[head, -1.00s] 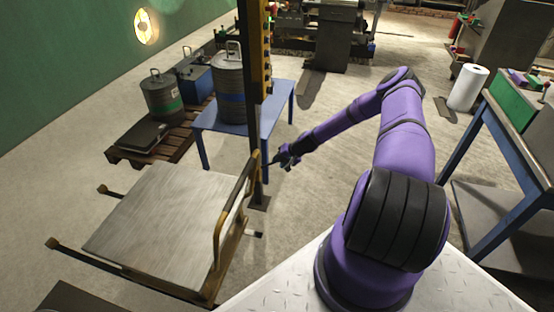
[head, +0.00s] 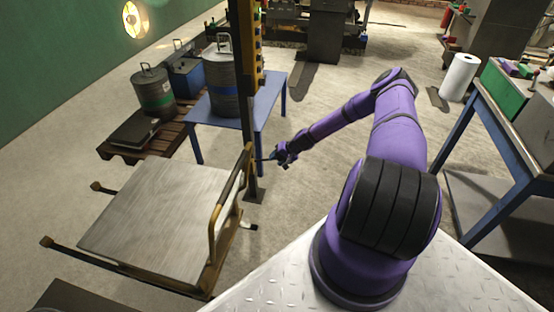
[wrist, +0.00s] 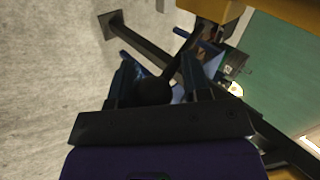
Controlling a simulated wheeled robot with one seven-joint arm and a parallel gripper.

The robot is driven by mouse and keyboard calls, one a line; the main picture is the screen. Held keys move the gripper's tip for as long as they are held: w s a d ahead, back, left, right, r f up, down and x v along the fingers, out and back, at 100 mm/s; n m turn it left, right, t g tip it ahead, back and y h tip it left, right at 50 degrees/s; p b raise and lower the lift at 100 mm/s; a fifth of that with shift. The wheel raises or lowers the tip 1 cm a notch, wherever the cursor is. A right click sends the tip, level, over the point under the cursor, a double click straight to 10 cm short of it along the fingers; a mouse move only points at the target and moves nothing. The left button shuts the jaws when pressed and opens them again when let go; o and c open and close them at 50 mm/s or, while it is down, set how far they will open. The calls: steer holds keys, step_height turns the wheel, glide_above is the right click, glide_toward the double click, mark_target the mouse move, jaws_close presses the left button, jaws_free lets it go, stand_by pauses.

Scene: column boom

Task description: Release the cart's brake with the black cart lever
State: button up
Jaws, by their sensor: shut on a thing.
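The cart (head: 150,215) stands at the left in the head view, with a flat grey deck and a yellow-brown hoop handle (head: 213,235). The black cart lever (head: 262,159) shows as a thin dark stub beside the top of the handle. My gripper (head: 279,158) is at its right end. In the wrist view the black lever (wrist: 183,47) runs from the yellow frame down to a round dark knob (wrist: 153,91) between the fingers of my gripper (wrist: 167,72). The jaws are shut on the lever's knob end. The lever's pivot is hidden.
A dark upright column (head: 249,150) stands close behind the handle. A blue table (head: 265,110) with a grey canister (head: 222,80) is behind it. A workbench (head: 490,130) stands at the right. Bare floor lies between the column and my arm.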

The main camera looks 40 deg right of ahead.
steer(key=shift+s+a+f, duration=0.15)
steer(key=shift+f, duration=0.05)
steer(key=o, duration=1.1)
steer(key=shift+r, duration=0.15)
steer(key=shift+d+r, duration=0.2)
steer(key=shift+d, duration=0.1)
steer(key=v, duration=1)
steer(key=shift+s, duration=0.1)
